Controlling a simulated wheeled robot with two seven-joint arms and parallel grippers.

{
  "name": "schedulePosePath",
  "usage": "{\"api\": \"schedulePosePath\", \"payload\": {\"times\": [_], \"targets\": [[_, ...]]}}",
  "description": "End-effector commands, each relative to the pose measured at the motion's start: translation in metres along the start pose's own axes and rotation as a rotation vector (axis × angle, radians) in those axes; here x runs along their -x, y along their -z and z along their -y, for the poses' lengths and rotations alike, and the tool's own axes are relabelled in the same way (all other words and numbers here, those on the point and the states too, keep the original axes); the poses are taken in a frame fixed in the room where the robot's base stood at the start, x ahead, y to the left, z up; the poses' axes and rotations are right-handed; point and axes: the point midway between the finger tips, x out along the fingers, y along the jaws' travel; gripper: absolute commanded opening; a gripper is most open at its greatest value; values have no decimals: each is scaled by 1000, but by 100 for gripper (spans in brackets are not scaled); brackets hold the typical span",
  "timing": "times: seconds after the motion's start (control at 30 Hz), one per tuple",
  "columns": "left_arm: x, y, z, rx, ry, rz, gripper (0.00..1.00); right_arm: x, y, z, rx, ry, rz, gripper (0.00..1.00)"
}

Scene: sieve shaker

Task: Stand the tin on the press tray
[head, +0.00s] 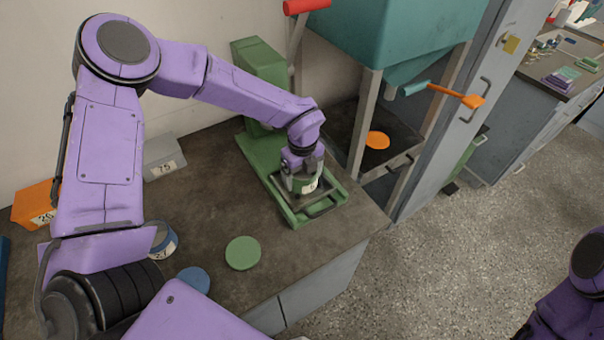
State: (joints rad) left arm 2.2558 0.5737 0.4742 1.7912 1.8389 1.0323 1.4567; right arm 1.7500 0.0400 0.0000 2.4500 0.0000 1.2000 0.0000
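The tin (306,186), with a green band and a pale label, is upright over the press tray (322,206) of the green press. My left gripper (303,178) points down from above with its fingers around the tin's sides, and looks shut on it. The gripper hides the tin's top. The tin's base is at or just above the tray; I cannot tell whether it touches. My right gripper is not in view; only part of my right arm shows at the lower right.
The green press (258,62) has a red-handled lever (305,6) above. A green disc (242,253), a blue disc (193,280) and a blue-banded tin (163,241) are on the counter. A grey box (163,158) and an orange box (35,204) stand by the wall. A teal hopper (400,35) stands right.

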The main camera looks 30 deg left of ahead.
Motion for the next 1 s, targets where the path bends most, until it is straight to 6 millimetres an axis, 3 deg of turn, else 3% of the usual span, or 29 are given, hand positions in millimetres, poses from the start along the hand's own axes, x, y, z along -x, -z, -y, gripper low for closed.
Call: {"api": "schedulePosePath", "payload": {"times": [0.07, 0.37, 0.8, 1.0], "targets": [[0, 0, 0, 0, 0, 0, 100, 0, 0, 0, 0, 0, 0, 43], [9, 0, 1, 0, 2, 1, 100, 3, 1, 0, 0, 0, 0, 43], [108, -1, 1, 1, 4, 2, 100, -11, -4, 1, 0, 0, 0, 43], [124, 0, 0, 0, 0, 0, 100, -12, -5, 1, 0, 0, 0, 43]]}}
